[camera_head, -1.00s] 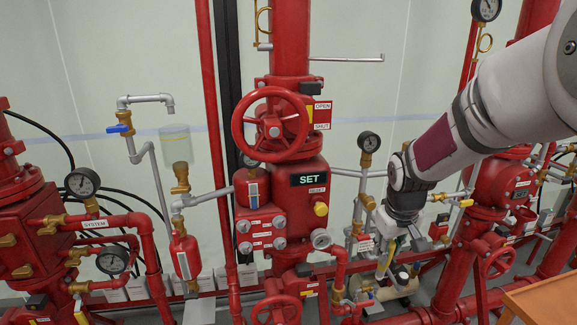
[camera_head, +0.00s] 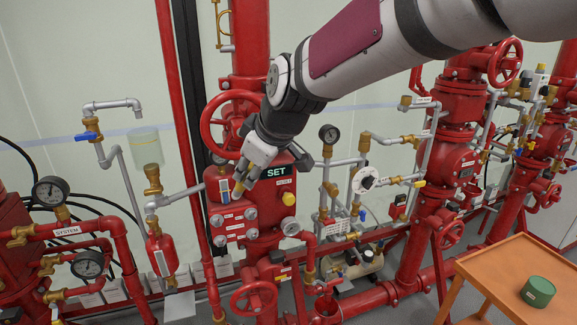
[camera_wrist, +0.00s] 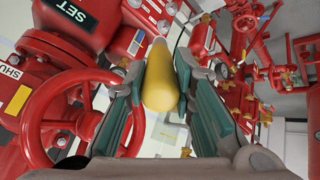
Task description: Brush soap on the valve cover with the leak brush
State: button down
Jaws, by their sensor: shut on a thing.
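My gripper (camera_head: 258,162) is shut on a yellow, rounded handle, which I take to be the leak brush's. In the wrist view the handle (camera_wrist: 160,82) lies between the two teal fingers (camera_wrist: 160,100); no bristles can be made out. In the head view my gripper is in front of the red valve marked SET (camera_head: 272,205), below its red handwheel (camera_head: 218,128). The valve's front has a red cover block (camera_head: 232,224) with several grey round fittings. I cannot tell whether the brush touches it. The SET sign (camera_wrist: 72,12) and handwheel (camera_wrist: 62,125) also show in the wrist view.
A green round tin (camera_head: 537,291) stands on an orange table (camera_head: 490,262) at the lower right. Gauges (camera_head: 50,190), pipes and a red container (camera_head: 160,250) crowd the left. More red valves (camera_head: 455,165) stand to the right.

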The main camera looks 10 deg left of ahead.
jog(key=shift+d, duration=0.1)
jog(key=shift+w+f+b, duration=0.15)
jog(key=shift+f+b, duration=0.05)
jog(key=shift+b, duration=0.2)
jog(key=w+b+x, duration=0.1)
jog(key=b+x, duration=0.2)
jog(key=x, duration=0.3)
jog(key=w+r+b+x, duration=0.1)
jog(key=b+x, duration=0.2)
jog(key=x, duration=0.4)
jog(key=shift+w+d, duration=0.35)
jog(key=shift+w, duration=0.1)
dwell(1.2)
jog(key=shift+s+a+f+p+v, duration=0.15)
jog(key=shift+s+p+v, duration=0.5)
jog(key=shift+v, duration=1.6)
jog(key=shift+s+a+f+p+v, duration=0.3)
jog(key=shift+p+v, duration=0.5)
jog(key=shift+v, duration=1.5)
jog(key=shift+s+a+f+p+v, duration=0.1)
jog(key=shift+s+p+v, duration=0.55)
jog(key=shift+v, duration=1.6)
jog(key=shift+w, duration=0.1)
